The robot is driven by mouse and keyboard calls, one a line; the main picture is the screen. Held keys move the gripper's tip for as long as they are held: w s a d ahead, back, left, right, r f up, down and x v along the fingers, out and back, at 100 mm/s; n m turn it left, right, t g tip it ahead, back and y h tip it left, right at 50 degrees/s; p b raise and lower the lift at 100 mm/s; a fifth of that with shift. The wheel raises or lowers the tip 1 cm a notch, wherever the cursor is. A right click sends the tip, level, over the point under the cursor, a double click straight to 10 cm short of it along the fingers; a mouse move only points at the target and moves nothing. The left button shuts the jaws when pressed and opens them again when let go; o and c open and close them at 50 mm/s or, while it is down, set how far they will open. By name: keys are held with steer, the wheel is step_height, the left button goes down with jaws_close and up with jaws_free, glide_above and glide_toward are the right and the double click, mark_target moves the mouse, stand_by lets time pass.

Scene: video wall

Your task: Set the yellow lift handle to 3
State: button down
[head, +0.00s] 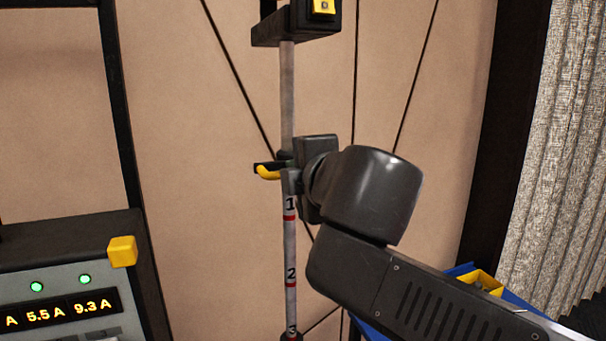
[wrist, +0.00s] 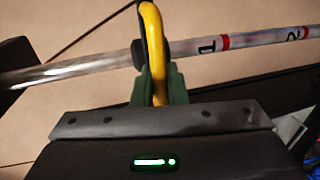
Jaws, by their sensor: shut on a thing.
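The yellow lift handle (head: 268,172) is on a grey vertical rod (head: 288,110), just above the mark 1 (head: 290,204). The marks 2 (head: 291,275) and 3 (head: 291,330) are lower on the rod, with red bands between the numbers. My gripper (head: 290,172) is at the handle; my wrist partly hides it in the head view. In the wrist view the handle (wrist: 154,40) is a yellow curved bar that runs down between the green fingers of my gripper (wrist: 159,85). The fingers are shut on it. The rod (wrist: 90,66) crosses behind the fingers, with the mark 1 (wrist: 207,46) to their right.
A black housing with a yellow label (head: 323,6) is at the rod's top. A control panel with green lights and amber readouts (head: 60,312) and a yellow block (head: 122,251) is at lower left. A blue and yellow bin (head: 482,280) and a curtain (head: 562,160) are at right.

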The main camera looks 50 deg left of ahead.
steer(key=shift+r, duration=0.4)
steer(key=c, duration=1.5)
jaws_free()
steer(key=shift+f, duration=0.1)
steer(key=b+v, duration=0.1)
steer(key=v, duration=1.3)
steer(key=shift+a, duration=0.2)
steer(key=p+x, duration=0.1)
steer(key=x, duration=1.2)
steer(key=shift+w+a+f, duration=0.15)
steer(key=shift+a+f, duration=0.05)
steer(key=shift+a, duration=0.05)
steer(key=shift+d, duration=0.1)
